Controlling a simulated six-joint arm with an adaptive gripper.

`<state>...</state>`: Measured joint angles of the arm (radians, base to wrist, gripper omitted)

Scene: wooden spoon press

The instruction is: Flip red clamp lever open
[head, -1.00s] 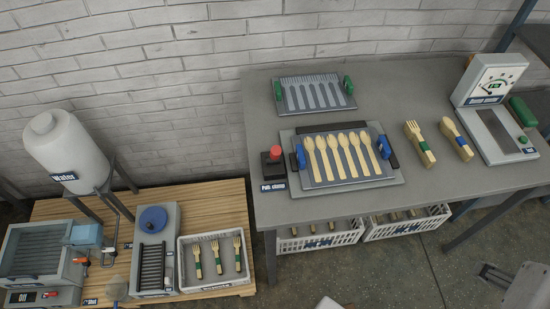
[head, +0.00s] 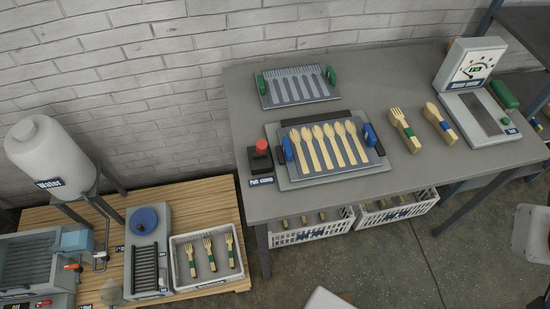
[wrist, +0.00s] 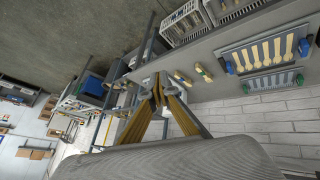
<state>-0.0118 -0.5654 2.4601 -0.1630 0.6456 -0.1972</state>
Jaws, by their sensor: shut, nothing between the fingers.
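A red knob (head: 262,146) stands on a small black block with a label at the table's left front edge in the head view. It is the most visible red handle on the table; I cannot tell if it is the clamp lever. Beside it, a grey press plate (head: 285,180) holds a row of wooden spoons (head: 326,147) between blue handles. My gripper (wrist: 158,88) shows only in the wrist view. Its yellow-lined fingers meet at the tips, empty, well away from the table. The plate also shows upside down in the wrist view (wrist: 232,58).
A second plate with green handles (head: 298,88) lies behind. A wooden fork (head: 404,128), a spoon (head: 440,122) and a gauge device (head: 476,66) are to the right. White crates (head: 312,229) sit below. A water tank (head: 48,155) and machines stand lower left.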

